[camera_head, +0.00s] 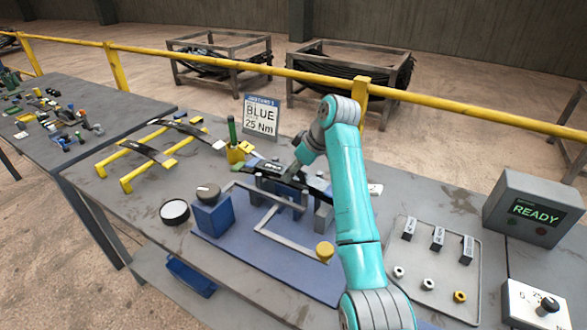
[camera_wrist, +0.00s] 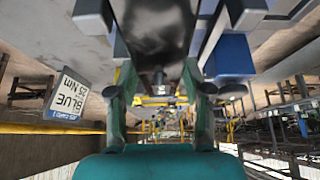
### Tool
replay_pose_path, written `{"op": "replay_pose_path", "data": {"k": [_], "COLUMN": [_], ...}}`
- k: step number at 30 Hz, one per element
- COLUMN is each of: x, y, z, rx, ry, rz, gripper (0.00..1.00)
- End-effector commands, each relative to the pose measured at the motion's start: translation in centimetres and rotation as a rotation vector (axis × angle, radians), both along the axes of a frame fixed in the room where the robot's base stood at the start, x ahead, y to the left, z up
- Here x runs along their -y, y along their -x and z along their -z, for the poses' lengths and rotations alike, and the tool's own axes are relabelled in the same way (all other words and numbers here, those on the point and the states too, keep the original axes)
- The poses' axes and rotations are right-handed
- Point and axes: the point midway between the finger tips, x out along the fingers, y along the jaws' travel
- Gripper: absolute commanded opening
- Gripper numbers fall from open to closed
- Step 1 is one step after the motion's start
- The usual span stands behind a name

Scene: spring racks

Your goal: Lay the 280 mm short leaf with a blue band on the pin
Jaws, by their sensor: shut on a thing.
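My gripper (camera_head: 292,172) is over the fixture and shut on a dark leaf (camera_head: 262,166). In the wrist view, the leaf (camera_wrist: 157,35) runs away from between my two fingers (camera_wrist: 160,85). In the head view the leaf lies roughly level across the fixture's grey posts (camera_head: 323,214). I cannot tell whether it rests on them or hangs just above. I cannot make out a blue band on it. The pin is not distinguishable; my gripper and the leaf cover the middle of the fixture.
The fixture has a blue base plate (camera_head: 230,245), a blue block (camera_head: 211,217) and a grey bent handle (camera_head: 270,232). Other leaves (camera_head: 150,153) lie on yellow rails (camera_head: 108,163) at left. A BLUE 25 Nm sign (camera_head: 261,117) stands behind. A parts tray (camera_head: 408,275) is at right.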

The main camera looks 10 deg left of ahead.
Motion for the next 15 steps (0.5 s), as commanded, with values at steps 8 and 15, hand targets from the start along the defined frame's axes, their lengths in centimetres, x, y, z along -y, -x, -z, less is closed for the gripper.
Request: {"op": "replay_pose_path", "data": {"k": [8, 15], "x": [-0.02, -0.03], "y": [-0.04, -0.04], "z": [0.39, 0.51], "rx": [0.003, 0.003], "ry": [-0.001, -0.002], "rz": [0.000, 0.000], "gripper": [0.08, 0.08]}}
